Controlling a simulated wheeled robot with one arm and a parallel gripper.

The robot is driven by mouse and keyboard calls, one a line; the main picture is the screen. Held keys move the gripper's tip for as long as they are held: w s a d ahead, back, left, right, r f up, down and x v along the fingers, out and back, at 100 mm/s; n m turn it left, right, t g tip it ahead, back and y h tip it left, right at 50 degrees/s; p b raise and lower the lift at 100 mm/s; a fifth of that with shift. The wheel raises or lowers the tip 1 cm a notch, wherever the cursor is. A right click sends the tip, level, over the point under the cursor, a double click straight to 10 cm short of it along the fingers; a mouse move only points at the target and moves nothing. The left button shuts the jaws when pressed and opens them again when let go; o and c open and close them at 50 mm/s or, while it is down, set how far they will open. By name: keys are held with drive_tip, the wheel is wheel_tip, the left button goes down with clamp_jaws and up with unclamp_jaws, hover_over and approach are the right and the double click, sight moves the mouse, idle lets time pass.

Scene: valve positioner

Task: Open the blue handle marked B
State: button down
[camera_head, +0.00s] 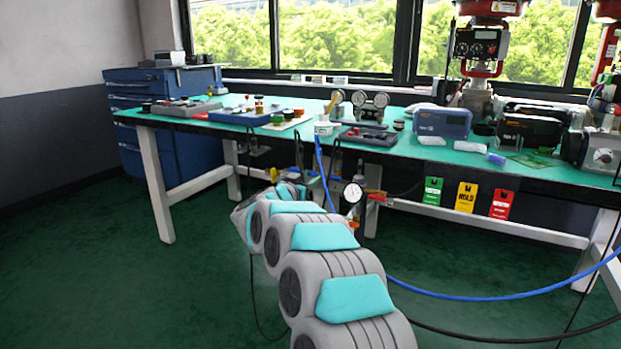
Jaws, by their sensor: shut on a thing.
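My arm reaches from the bottom of the view to the pipework under the front edge of the workbench (400,155). Its far end, with my gripper (300,186), is at that pipework. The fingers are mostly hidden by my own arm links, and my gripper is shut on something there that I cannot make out. No blue handle with a readable letter B shows; it may be behind my arm. A yellow handle (274,174) shows just left of my arm's end, and a red handle (376,195) to its right.
A round gauge (352,193) is right of my arm's end. A blue hose (480,297) and black cables run to the right. Green, yellow and red tags (467,197) hang from the bench. Floor on the left is clear.

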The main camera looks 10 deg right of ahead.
drive_tip(key=m, duration=0.4)
drive_tip(key=m+b, duration=0.2)
drive_tip(key=m, duration=0.2)
drive_tip(key=shift+f+m, duration=0.15)
drive_tip(key=shift+m, duration=0.15)
drive_tip(key=m+b, duration=0.4)
drive_tip(key=m, duration=0.2)
drive_tip(key=shift+m+b, duration=0.9)
drive_tip(key=shift+m, duration=0.7)
drive_tip(key=c, duration=0.6)
unclamp_jaws()
